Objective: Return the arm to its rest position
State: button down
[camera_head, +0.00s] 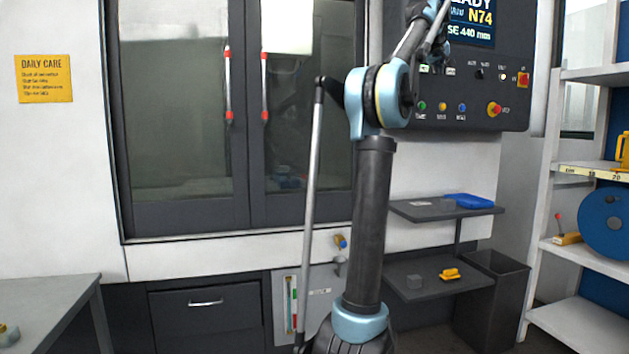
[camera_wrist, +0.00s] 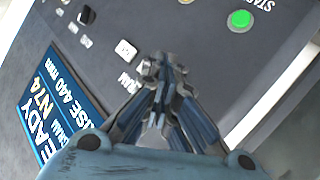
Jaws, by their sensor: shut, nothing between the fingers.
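My gripper (camera_wrist: 160,70) shows in the wrist view with its fingertips together and nothing between them. It is in front of the control panel (camera_wrist: 190,45), rotated in this view, with a green button (camera_wrist: 240,19) to the upper right and the lit display (camera_wrist: 55,105) to the left. I cannot tell whether the fingertips touch the panel. In the head view my arm rises through the middle, bends at a blue joint and runs up to the right across the panel (camera_head: 455,140).
A machine with glass doors (camera_head: 185,110) and red-ended handles stands behind my arm. Two dark shelves (camera_head: 440,213) and a bin (camera_head: 490,305) are at right of my arm. A white rack (camera_head: 585,255) stands far right, and a grey table (camera_head: 50,295) at lower left.

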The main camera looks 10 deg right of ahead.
jog(key=a+f+n+g+y, duration=0.1)
jog(key=a+f+y, duration=0.3)
jog(key=a+f, duration=1.2)
jog(key=s+a+f+g+y, duration=0.15)
jog(key=s+a+f, duration=0.25)
jog(key=a+f, duration=0.45)
jog(key=s+a+f+g+y, duration=0.15)
jog(key=s+a+f, duration=0.25)
jog(key=a+f, duration=0.45)
jog(key=s+a+f+g, duration=0.1)
jog(key=s+a+f, duration=0.5)
jog(key=s+f, duration=0.4)
jog(key=s+a+f+n+g+y, duration=0.1)
jog(key=s+a+f+g, duration=0.1)
jog(key=s+a+f, duration=0.4)
jog(key=s+a+f+g+y, duration=0.1)
jog(key=s+a+f, duration=0.5)
jog(key=s+f, duration=0.9)
notch_tip(320, 180, down, 9)
jog(key=shift+s+a+r+g, duration=0.1)
jog(key=shift+s+a+g, duration=0.15)
jog(key=shift+s+g, duration=0.25)
